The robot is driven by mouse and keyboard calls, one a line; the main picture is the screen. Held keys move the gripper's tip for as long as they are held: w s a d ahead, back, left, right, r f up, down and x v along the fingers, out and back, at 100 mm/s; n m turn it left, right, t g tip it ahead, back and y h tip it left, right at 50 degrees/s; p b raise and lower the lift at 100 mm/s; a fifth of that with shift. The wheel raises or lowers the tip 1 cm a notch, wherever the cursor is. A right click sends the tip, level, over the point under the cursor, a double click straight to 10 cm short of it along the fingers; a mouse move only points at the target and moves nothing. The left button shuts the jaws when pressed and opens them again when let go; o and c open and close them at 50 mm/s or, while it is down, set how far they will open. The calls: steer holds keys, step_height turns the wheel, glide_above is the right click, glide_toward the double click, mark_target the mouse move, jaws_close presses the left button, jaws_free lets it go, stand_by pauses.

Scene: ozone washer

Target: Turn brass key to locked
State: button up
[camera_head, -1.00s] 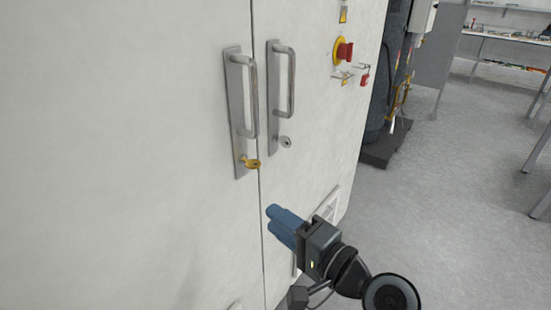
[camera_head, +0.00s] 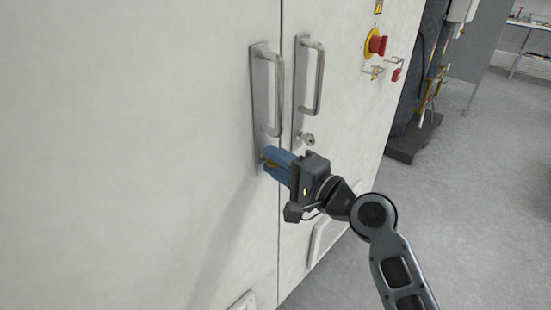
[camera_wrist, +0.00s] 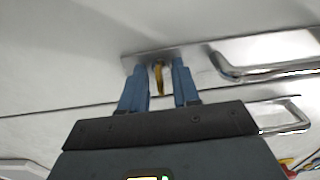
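The brass key (camera_wrist: 158,78) sits at the end of the left door's metal handle plate (camera_head: 262,100). In the wrist view it stands between the two blue fingers of my gripper (camera_wrist: 160,88), with a gap visible on each side. My gripper (camera_head: 274,161) is open around the key, its fingertips close to the plate. I cannot tell the lock state from the key's angle.
A second handle (camera_head: 311,80) with a round lock (camera_head: 308,139) is on the right door, close to my gripper. A red emergency button (camera_head: 377,43) and a red switch (camera_head: 396,75) are further right. Open grey floor (camera_head: 480,200) lies to the right.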

steer(key=shift+a, duration=0.15)
steer(key=shift+c, duration=0.4)
jaws_close()
steer(key=shift+f+n+b, duration=0.2)
steer(key=shift+n+b, duration=0.1)
steer(key=shift+b, duration=0.25)
steer(key=shift+f+n+b, duration=0.1)
steer(key=shift+n+b, duration=0.5)
steer(key=shift+b, duration=0.2)
steer(key=n+b, duration=0.3)
steer(key=b, duration=0.1)
steer(key=shift+f, duration=0.1)
steer(key=n+b, duration=0.6)
steer(key=b, duration=0.2)
steer(key=shift+n, duration=0.4)
steer(key=n+b, duration=0.4)
steer(key=b, duration=0.1)
steer(key=shift+n, duration=0.3)
steer(key=shift+r+n+b, duration=0.2)
steer(key=shift+n+b, duration=0.6)
steer(key=shift+b, duration=0.05)
steer(key=shift+r, duration=0.1)
